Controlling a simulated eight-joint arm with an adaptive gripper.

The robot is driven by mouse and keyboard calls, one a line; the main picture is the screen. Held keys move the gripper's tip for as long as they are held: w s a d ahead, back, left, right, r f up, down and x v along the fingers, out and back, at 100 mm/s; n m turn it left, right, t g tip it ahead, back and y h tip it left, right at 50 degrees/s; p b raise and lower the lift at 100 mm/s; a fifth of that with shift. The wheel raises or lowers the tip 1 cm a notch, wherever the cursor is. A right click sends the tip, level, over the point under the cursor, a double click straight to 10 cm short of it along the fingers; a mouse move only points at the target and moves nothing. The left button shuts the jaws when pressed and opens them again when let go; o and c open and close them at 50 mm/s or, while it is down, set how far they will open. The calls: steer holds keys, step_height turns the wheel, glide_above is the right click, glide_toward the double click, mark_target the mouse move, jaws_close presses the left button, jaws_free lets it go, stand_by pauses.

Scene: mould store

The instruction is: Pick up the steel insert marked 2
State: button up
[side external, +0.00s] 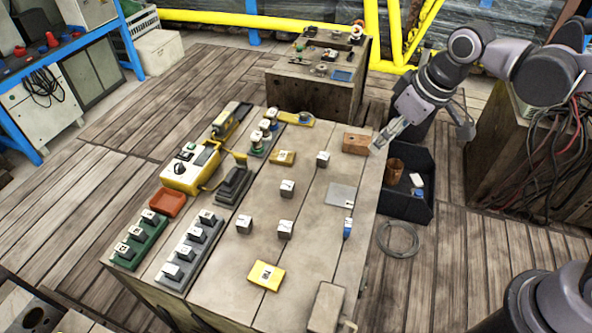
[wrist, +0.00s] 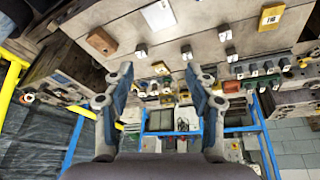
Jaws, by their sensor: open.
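Several small steel cubes with pale marked tops stand loose on the wooden table (side external: 315,262): one near the middle back (side external: 323,160), one left of the grey plate (side external: 287,189), and two nearer the front (side external: 245,224) (side external: 285,230). They also show in the wrist view, for example one cube (wrist: 187,53) beyond the fingers. More marked blocks sit in the green rack (side external: 140,245) and the grey rack (side external: 190,250). I cannot read which is marked 2. My gripper (side external: 379,146) is open and empty, above the table's right back edge beside the wooden block; its fingers (wrist: 159,72) are spread.
A brown wooden block (side external: 355,143), a grey plate (side external: 341,195) and a blue item (side external: 348,229) lie on the right side. A yellow plate (side external: 266,275) lies at the front. A yellow device (side external: 190,168) and orange tray (side external: 167,203) are left. A dark bin (side external: 408,207) stands right.

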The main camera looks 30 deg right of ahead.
steer(key=w+a+f+n+g, duration=0.1)
steer(key=w+a+f+n, duration=0.15)
steer(key=a, duration=0.35)
steer(key=w+a+f+n+g, duration=0.1)
steer(key=w+a+f, duration=0.2)
steer(key=a, duration=0.2)
steer(key=n+g+h, duration=0.1)
steer(key=n+g, duration=0.1)
steer(key=n, duration=0.1)
glide_above(285, 226)
steer(key=f, duration=0.9)
steer(key=w+f, duration=0.1)
steer(key=f, duration=0.4)
steer(key=shift+a, duration=0.1)
steer(key=shift+s+f, duration=0.15)
steer(key=shift+f, duration=0.75)
steer(key=shift+s+f, duration=0.2)
steer(key=shift+f, duration=0.7)
steer(key=shift+s+f, duration=0.15)
steer(key=shift+f, duration=0.75)
jaws_close()
